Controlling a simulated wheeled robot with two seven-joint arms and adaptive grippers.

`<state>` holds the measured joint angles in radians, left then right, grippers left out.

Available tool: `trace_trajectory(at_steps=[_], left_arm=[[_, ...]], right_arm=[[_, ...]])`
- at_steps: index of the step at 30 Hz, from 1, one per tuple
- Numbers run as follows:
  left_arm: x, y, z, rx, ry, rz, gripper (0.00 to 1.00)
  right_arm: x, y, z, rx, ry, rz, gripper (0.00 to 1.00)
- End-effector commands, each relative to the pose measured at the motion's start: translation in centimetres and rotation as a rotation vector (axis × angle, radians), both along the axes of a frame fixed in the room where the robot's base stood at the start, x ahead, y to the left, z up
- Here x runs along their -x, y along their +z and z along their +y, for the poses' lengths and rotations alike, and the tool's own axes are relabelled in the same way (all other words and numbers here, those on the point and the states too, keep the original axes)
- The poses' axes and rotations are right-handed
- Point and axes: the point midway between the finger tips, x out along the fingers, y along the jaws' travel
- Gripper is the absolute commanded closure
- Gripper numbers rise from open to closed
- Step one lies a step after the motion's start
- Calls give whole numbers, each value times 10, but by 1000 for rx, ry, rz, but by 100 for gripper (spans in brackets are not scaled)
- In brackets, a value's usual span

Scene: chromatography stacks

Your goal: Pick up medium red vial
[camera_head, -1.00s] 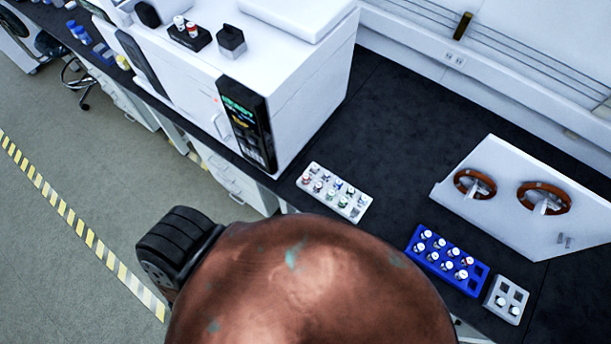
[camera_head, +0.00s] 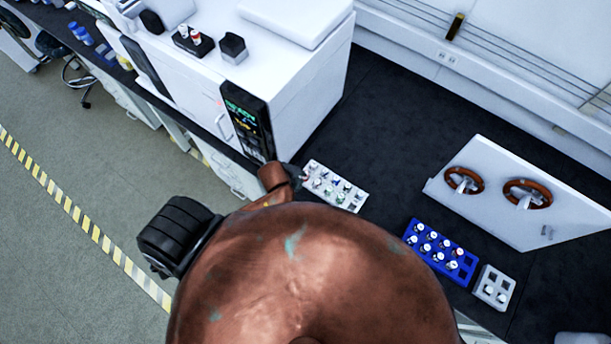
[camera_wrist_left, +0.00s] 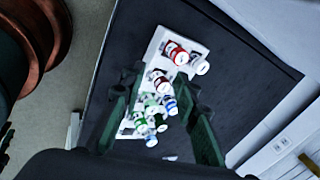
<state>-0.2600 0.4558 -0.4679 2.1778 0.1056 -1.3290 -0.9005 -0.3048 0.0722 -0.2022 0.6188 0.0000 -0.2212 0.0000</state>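A white vial rack (camera_head: 352,205) lies on the dark bench, right of the instrument. In the left wrist view, the white rack (camera_wrist_left: 154,47) holds several vials. A red-banded vial (camera_wrist_left: 176,54) is near its far end, beside a white-capped vial (camera_wrist_left: 200,65). A darker red vial (camera_wrist_left: 159,81) is nearer, followed by green and blue ones. I cannot tell which is the medium red vial. My left gripper (camera_wrist_left: 165,82) is open, its fingers on either side of the rack's vials, holding nothing. In the head view its tip (camera_head: 298,174) is at the rack's left end. My right gripper is out of view.
A white instrument (camera_head: 310,90) stands at the back left of the rack. A blue vial rack (camera_head: 465,277), a small grey rack (camera_head: 482,294) and a white panel with two brown rings (camera_head: 495,205) are to the right. The bench behind the rack is clear.

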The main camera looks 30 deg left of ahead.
Motion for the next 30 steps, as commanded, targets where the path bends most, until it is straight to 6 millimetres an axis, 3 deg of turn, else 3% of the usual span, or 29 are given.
trace_trajectory(at_steps=[6,12,18,30], left_arm=[[-28,8,-14,-366,-796,-46,72],[-35,5,0,-614,-1304,-31,72],[-37,0,10,-705,-1498,-13,72],[-52,-41,11,-706,-1507,-10,72]], right_arm=[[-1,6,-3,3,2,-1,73],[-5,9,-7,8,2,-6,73],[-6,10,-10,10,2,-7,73],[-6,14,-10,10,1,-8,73]])
